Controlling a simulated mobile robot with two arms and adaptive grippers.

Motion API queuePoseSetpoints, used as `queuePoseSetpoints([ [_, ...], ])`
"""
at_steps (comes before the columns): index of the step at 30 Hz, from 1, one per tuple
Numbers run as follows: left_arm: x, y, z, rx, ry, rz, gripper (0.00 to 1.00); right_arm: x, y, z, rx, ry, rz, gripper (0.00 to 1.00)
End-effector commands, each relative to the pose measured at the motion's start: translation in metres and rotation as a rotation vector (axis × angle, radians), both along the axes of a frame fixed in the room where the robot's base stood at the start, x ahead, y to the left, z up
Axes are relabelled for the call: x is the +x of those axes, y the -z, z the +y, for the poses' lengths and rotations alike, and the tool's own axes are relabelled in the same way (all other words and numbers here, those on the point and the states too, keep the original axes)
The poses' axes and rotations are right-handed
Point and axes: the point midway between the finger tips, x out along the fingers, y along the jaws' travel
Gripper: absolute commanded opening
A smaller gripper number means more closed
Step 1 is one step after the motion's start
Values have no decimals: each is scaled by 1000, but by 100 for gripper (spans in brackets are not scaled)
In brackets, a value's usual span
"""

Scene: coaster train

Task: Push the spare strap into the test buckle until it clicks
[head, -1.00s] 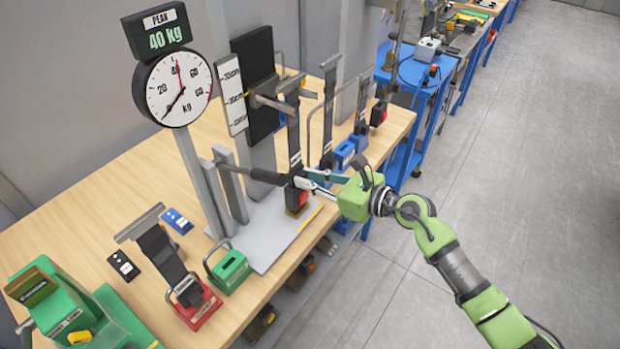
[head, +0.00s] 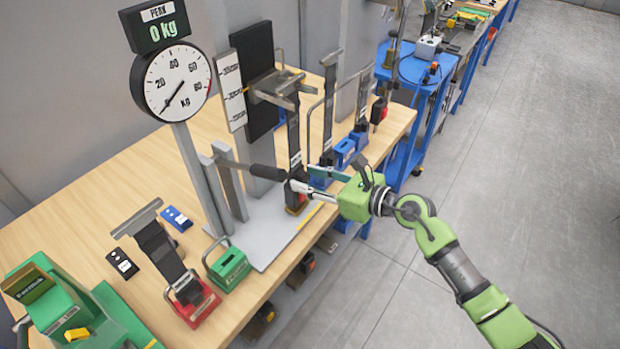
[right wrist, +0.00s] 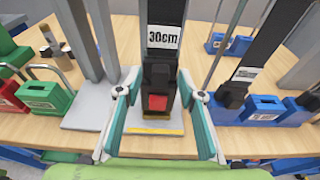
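A black buckle with a red button (right wrist: 158,103) stands upright on the yellow-edged grey plate of the test stand, and I take it for the test buckle. A dark upright strap (head: 293,125) marked 30cm comes down to it; the wrist view shows the strap too (right wrist: 166,12). I cannot tell whether it is the spare strap or how deep it sits. My right gripper (head: 305,182) is at this buckle. In the right wrist view its spread teal fingers (right wrist: 159,78) flank the buckle, and contact is unclear. My left gripper is out of view.
The dial gauge (head: 178,82) reads near zero and its display (head: 156,24) shows PEAK 0 kg. A black-gripped lever (head: 267,174) reaches in beside the strap. Red (head: 197,303), green (head: 229,269) and blue (head: 345,152) buckles stand nearby. The floor right of the bench is clear.

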Motion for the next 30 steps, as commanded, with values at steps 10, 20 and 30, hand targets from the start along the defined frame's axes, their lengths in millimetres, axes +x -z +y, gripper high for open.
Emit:
queuePoseSetpoints([
  [10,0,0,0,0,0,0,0,-31,-13,-44,-5,1,-2,36],
  [20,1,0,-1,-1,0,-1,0,-63,-27,-87,-1,1,0,36],
  [30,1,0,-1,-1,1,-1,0,-68,-30,-94,1,1,-2,36],
])
